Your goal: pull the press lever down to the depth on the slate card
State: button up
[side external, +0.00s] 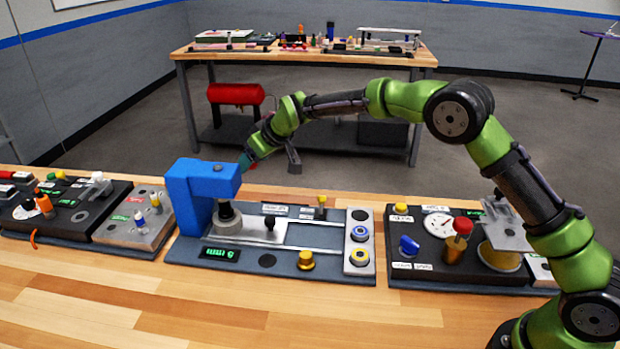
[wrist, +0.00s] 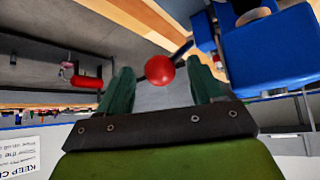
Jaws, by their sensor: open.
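The blue press (side external: 205,185) stands on the middle board in the side view, and part of its blue body (wrist: 268,55) fills the right of the wrist view. The lever's red ball knob (wrist: 160,69) is at the end of a dark rod coming from the press. In the wrist view it appears between the two dark green fingers of my gripper, with gaps on both sides. My gripper (side external: 244,162) is open at the press's upper right side in the side view, where the knob is hidden. I cannot identify the slate card; a green display (side external: 219,253) is on the board.
Other device boards lie left and right (side external: 445,245). The wooden table front (side external: 150,310) is clear. A back bench (side external: 300,55) stands farther off.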

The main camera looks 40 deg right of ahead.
jog(key=shift+w+a+f, duration=0.1)
jog(key=shift+w+f, duration=0.3)
jog(key=shift+f, duration=0.05)
dwell(0.3)
